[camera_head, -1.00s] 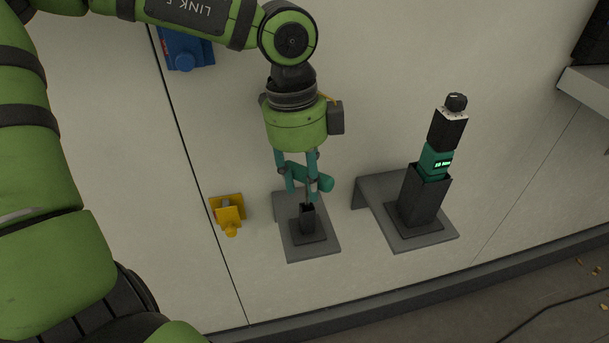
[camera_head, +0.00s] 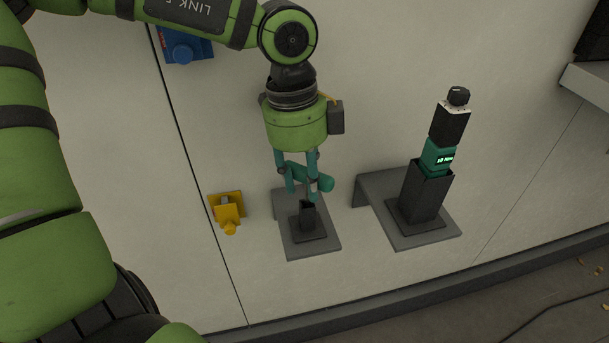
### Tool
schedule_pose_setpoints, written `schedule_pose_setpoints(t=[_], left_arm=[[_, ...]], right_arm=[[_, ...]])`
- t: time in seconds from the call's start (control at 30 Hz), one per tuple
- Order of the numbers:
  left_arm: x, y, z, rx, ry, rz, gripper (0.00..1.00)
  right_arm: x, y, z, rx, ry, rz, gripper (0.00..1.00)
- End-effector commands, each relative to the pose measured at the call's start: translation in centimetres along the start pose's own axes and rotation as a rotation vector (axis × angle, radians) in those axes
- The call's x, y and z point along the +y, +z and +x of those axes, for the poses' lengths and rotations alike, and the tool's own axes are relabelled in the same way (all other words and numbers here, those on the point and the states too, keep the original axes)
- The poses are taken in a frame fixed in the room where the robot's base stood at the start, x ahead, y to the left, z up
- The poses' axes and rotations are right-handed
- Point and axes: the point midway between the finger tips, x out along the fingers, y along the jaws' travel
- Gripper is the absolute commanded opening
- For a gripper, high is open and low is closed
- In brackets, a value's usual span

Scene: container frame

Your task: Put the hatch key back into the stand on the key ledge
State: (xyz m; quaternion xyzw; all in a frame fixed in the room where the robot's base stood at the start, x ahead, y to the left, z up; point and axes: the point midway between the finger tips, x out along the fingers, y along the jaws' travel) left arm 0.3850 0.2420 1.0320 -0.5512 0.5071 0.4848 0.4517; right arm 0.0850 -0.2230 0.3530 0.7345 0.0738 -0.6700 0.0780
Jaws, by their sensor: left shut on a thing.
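My left gripper (camera_head: 299,186) points down and is shut on the teal hatch key (camera_head: 300,176). The key's handle lies crosswise between the teal fingers, and a thin dark shaft shows under it. The small dark stand (camera_head: 307,221) rises from a grey key ledge (camera_head: 320,247) on the wall, directly below the gripper. The key's lower end is at the stand's mouth; I cannot tell whether it is inside or just above or in front of it. My right gripper is not in view.
To the right, a second grey ledge (camera_head: 400,236) holds a dark holster (camera_head: 427,192) with a teal and black tool (camera_head: 440,155) upright in it. A yellow bracket (camera_head: 228,210) is close on the left. A blue fixture (camera_head: 184,48) is higher up.

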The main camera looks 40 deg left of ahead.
Motion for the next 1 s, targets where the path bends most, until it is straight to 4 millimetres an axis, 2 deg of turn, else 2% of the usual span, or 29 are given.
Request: schedule_pose_setpoints(t=[0.67,0.7,0.73,0.77,1.0], left_arm=[[-0.02,0.08,0.67,0.000,-0.001,0.000,0.00],[-0.02,0.07,0.62,0.000,-0.001,0.000,0.45],[-0.01,0.07,0.61,0.000,0.000,0.000,0.57],[-0.01,0.07,0.62,0.000,0.000,0.000,0.61],[0.01,0.07,0.64,0.000,0.000,0.000,0.61]], right_arm=[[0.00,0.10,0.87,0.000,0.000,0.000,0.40],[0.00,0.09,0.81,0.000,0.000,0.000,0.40],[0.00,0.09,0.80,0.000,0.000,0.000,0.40],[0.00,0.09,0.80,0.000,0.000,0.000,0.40],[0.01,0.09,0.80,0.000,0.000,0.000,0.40]])
